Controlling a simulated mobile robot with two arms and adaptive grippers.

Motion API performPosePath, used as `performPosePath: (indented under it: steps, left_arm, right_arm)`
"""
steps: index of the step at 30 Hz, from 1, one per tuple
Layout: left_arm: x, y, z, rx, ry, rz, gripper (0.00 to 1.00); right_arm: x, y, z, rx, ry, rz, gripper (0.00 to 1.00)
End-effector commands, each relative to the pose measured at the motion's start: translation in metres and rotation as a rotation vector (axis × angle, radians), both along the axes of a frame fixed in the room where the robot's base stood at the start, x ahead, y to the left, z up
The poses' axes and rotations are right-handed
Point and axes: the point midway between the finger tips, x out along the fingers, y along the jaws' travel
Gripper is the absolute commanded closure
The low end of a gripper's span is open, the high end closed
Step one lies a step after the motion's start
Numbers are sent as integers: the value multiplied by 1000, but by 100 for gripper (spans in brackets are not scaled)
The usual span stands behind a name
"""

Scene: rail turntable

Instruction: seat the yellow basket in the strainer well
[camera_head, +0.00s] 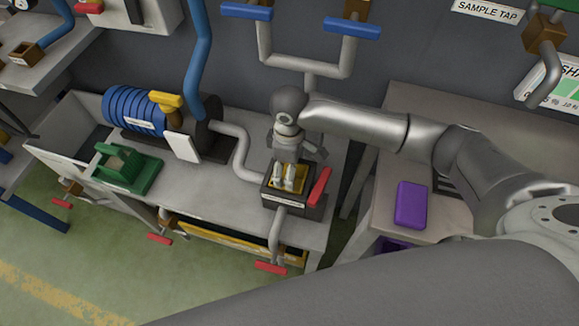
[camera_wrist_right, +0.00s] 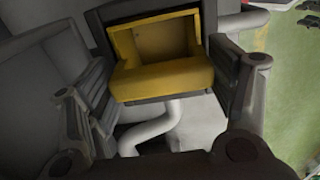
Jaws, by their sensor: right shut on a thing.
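The yellow basket (camera_head: 301,184) is at the mouth of the strainer well (camera_head: 301,211), a dark box on the grey bench. It looks roughly level and lined up with the well, but whether it is fully down I cannot tell. My right gripper (camera_head: 284,178) points down into the basket area from above, shut on the basket. In the right wrist view the open, empty yellow basket (camera_wrist_right: 165,80) shows beyond the right gripper's fingers (camera_wrist_right: 165,95), with dark rim behind and below it. The exact finger contact is hidden. My left gripper is not in view.
A red handle (camera_head: 320,187) stands at the well's right side. A grey pipe (camera_head: 242,155) runs into its left side, near a blue ribbed cylinder (camera_head: 133,110). A green block (camera_head: 125,166) sits further left. A purple box (camera_head: 411,204) lies on the right table.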

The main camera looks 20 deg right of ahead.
Motion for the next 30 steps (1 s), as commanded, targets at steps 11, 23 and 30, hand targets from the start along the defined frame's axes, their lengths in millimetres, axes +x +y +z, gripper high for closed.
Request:
performPosePath:
  steps: [11,23,30]
  left_arm:
    - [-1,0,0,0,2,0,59]
    - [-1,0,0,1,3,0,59]
    - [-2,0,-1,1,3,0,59]
  right_arm:
    - [0,0,-11,0,-1,0,72]
    - [0,0,-13,-1,-1,0,0]
    - [0,0,-11,0,-2,0,0]
